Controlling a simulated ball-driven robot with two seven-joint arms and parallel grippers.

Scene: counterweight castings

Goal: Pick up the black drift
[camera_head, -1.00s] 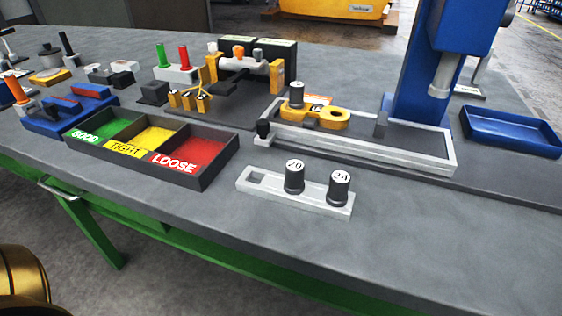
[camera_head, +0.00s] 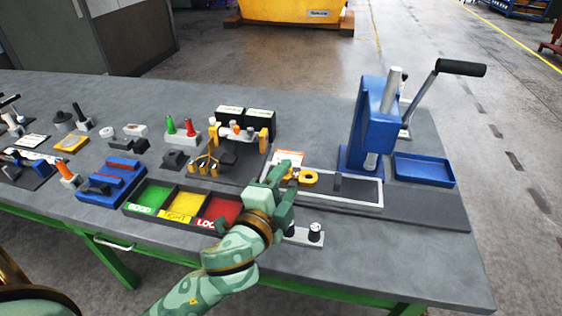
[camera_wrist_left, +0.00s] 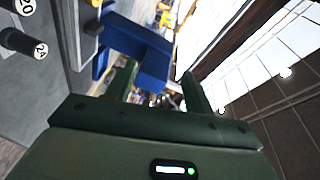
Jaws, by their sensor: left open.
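Two black cylinders with white numbered tops stand in a pale holder. The one marked 24 (camera_head: 315,232) shows at the holder's right end in the head view. The wrist view shows it (camera_wrist_left: 24,43) at the left edge, with the cylinder marked 20 (camera_wrist_left: 22,8) above it. I cannot tell which black piece is the drift. My right gripper is not in view.
A blue press (camera_head: 372,125) with a long lever stands behind, beside a blue tray (camera_head: 425,170). A yellow casting (camera_head: 308,178) sits near the press fixture. A three-colour sorting tray (camera_head: 135,211) lies left of my gripper. The bench's front right is clear.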

